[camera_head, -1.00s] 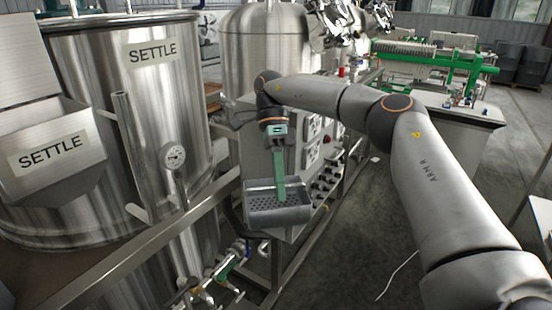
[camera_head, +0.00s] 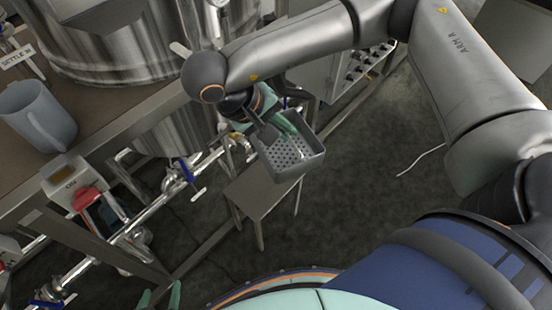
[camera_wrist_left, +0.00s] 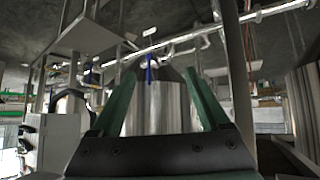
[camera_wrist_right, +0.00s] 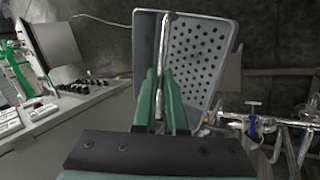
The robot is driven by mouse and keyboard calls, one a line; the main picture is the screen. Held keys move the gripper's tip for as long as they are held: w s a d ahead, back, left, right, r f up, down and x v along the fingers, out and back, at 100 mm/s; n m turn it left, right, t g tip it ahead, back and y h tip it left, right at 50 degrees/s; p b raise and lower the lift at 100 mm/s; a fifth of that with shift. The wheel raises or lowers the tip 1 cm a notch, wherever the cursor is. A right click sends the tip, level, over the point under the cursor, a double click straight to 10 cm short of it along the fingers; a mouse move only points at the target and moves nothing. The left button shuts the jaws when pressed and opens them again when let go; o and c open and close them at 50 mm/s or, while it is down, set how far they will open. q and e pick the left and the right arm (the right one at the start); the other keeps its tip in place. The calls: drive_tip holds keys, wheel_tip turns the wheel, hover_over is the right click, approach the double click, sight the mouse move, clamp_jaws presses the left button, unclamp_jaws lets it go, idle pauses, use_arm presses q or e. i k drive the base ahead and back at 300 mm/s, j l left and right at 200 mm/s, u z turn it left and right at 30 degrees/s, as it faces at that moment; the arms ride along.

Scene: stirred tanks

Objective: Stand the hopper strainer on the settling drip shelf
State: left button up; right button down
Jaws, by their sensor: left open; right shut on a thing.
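The hopper strainer (camera_head: 291,158) is a grey metal basket with a perforated bottom. My right gripper (camera_head: 284,127) is shut on it near its rim and holds it in the air. In the right wrist view, the fingers (camera_wrist_right: 160,98) close on a thin metal bar of the strainer (camera_wrist_right: 200,55). A small grey shelf with legs (camera_head: 258,192) shows below and left of the strainer, partly hidden by it; I see no label on it, so I cannot tell if it is the settling drip shelf. My left gripper (camera_head: 160,297) is open and empty at the bottom edge.
A bench (camera_head: 110,105) on the left bears a grey jug (camera_head: 38,115) and a SETTLE sign (camera_head: 20,60). A steel tank (camera_head: 110,40) stands behind it. Pipes and valves (camera_head: 180,172) run beside the shelf.

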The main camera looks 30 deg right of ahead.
sight(264, 189)
drive_tip(key=i+z, duration=0.15)
drive_tip(key=z, duration=0.75)
